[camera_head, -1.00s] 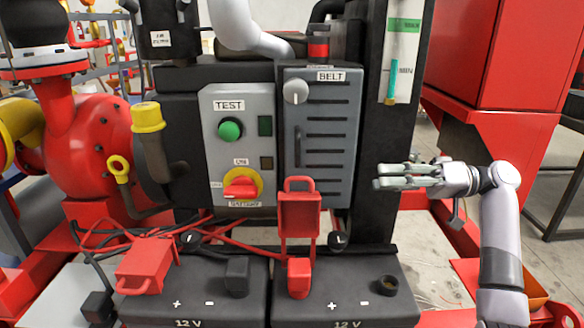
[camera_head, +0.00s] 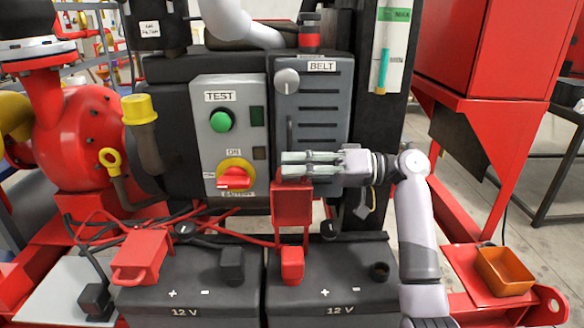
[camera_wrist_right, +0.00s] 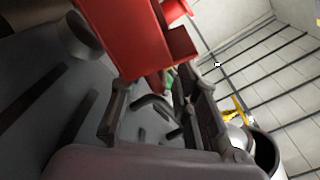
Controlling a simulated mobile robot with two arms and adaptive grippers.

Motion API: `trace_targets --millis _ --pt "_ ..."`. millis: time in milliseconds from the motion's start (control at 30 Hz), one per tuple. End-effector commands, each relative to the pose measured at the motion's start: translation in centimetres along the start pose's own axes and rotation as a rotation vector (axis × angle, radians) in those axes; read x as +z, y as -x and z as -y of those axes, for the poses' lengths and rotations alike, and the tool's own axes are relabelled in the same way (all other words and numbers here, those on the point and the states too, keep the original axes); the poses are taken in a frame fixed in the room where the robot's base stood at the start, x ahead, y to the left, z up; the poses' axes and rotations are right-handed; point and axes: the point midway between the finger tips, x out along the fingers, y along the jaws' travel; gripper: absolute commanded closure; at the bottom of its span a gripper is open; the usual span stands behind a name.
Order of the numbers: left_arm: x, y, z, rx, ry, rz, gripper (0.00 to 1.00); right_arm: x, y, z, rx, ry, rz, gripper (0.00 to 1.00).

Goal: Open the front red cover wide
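Two red covers show on the black batteries. The middle red cover (camera_head: 292,205) stands upright above a red terminal block, in front of the grey BELT panel. The left red cover (camera_head: 142,255) lies tilted over the left battery. The pictures do not label either as the front one. My right gripper (camera_head: 284,164) is at the top of the middle cover, its fingers pointing left and hiding the cover's upper loop. In the right wrist view, its fingers are apart, with a large red part (camera_wrist_right: 125,35) close beyond them. Contact cannot be told. My left gripper is not in view.
The BELT panel (camera_head: 310,125) with its knob stands just behind the right gripper. The TEST panel (camera_head: 205,130) with a red switch is to its left. Red cables (camera_head: 110,222) run over the left battery (camera_head: 190,285). An orange tray (camera_head: 505,272) sits at the right.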

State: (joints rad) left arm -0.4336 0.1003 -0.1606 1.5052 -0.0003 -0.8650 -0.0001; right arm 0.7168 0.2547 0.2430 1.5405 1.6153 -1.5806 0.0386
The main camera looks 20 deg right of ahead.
Motion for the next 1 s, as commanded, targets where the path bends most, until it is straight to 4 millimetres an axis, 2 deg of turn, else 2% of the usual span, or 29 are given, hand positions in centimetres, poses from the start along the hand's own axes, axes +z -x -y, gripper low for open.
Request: trace_targets --millis 133,400,833,1000 --pt "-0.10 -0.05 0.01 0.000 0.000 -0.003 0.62 -0.01 -0.78 0.03 0.001 0.001 0.000 0.71" --pt "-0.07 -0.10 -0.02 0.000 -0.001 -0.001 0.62 -0.01 -0.85 0.02 0.001 0.001 0.000 0.72" --pt "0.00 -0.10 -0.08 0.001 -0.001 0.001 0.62 -0.01 -0.80 0.00 0.001 0.001 0.000 1.00" --pt "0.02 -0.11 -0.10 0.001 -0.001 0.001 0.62 0.00 -0.80 -0.01 0.002 0.001 0.000 1.00"
